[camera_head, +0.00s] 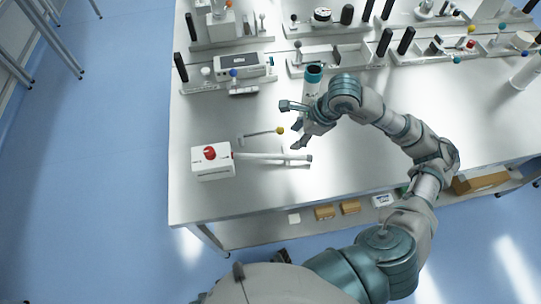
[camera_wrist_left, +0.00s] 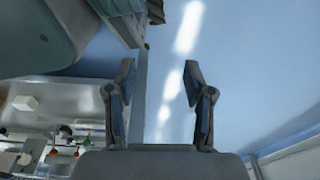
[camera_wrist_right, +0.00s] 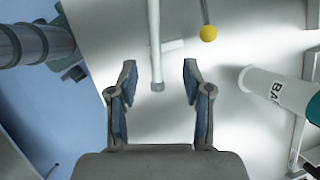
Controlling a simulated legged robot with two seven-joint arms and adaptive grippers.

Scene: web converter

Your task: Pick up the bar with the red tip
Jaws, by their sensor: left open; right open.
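A thin pale bar (camera_head: 272,156) lies on the metal table, its left end at a white box (camera_head: 212,172), with a small red part there. Its right end is grey. My right gripper (camera_head: 291,126) is open and empty, above the table just behind the bar's right end. In the right wrist view the bar (camera_wrist_right: 154,40) comes down from the top and its grey end shows between the open fingers (camera_wrist_right: 158,70), apart from them. My left gripper (camera_wrist_left: 160,72) is open and empty over the floor; I cannot make it out in the head view.
A red knob (camera_head: 209,152) tops the white box. A rod with a yellow ball (camera_head: 280,130) lies behind the bar. A teal-topped bottle (camera_head: 313,75) stands close behind my right gripper. Trays and instruments line the back. The table's front left is clear.

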